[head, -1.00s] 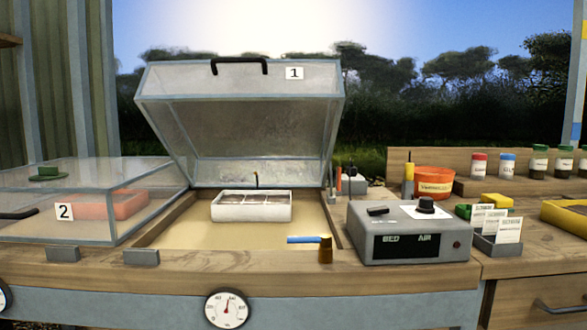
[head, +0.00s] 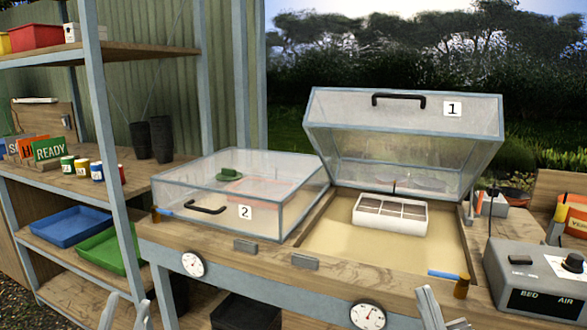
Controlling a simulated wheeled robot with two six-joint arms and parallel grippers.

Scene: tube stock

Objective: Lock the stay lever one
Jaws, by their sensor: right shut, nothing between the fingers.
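Lid one (head: 405,115), a clear panelled cover with a black handle and a label "1", stands raised over the sand bed. A blue lever (head: 443,274) with a brown knob (head: 461,286) lies at the front right corner of that bed; I take it as stay lever one. It points left from the knob. My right gripper (head: 440,308) is at the bottom edge, below and left of the knob, apart from it, shut and empty. My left gripper (head: 125,315) is at the bottom left, its fingers apart, with nothing seen between them. Both grippers are partly cut off by the frame.
A white tray (head: 390,215) sits in the open bed. A grey control box (head: 535,275) stands right of the lever. A shelf post (head: 105,120) rises at left.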

